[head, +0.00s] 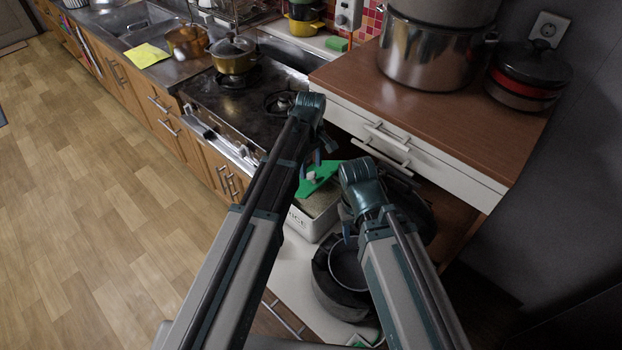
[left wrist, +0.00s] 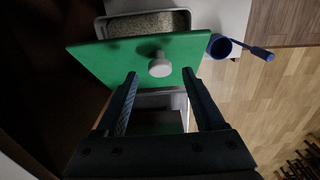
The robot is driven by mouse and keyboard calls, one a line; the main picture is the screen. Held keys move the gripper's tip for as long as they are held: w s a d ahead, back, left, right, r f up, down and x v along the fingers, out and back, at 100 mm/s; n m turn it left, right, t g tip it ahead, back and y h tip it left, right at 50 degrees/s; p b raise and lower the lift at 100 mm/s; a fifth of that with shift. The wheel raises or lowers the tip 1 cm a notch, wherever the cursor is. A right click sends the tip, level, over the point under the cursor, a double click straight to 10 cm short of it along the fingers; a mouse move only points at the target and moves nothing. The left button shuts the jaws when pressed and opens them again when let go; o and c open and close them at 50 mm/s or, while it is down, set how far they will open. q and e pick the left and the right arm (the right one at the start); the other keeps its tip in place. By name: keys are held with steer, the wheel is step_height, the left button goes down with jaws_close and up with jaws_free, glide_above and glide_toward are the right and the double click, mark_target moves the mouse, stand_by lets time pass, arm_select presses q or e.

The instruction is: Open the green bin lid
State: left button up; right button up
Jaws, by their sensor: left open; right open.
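The green bin lid (head: 322,180) with a pale knob (head: 311,176) sits at the back of a white bin (head: 312,224) with dark lettering. Grain shows in the bin's uncovered front part. In the left wrist view the green lid (left wrist: 110,62) covers part of the bin, and grain (left wrist: 150,23) shows beyond it. My left gripper (head: 322,152) is open above the lid. In the left wrist view its fingertips (left wrist: 160,73) are apart on either side of the grey knob (left wrist: 159,64); contact cannot be told. My right gripper (head: 348,232) is right of the bin, its fingers partly hidden.
A blue scoop (left wrist: 222,45) lies beside the bin in the left wrist view. Dark pans (head: 347,268) stand right of the bin. A wooden-topped counter (head: 340,75) with drawers overhangs behind. The stove (head: 235,100) is at the left. The floor (head: 90,200) is clear.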

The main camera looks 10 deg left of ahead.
mark_target(310, 173)
arm_select(q)
step_height(310, 173, down, 2)
steer(key=shift+f+b, duration=0.25)
steer(key=shift+b, duration=0.45)
steer(key=shift+r, duration=0.1)
jaws_close()
stand_by(0.8)
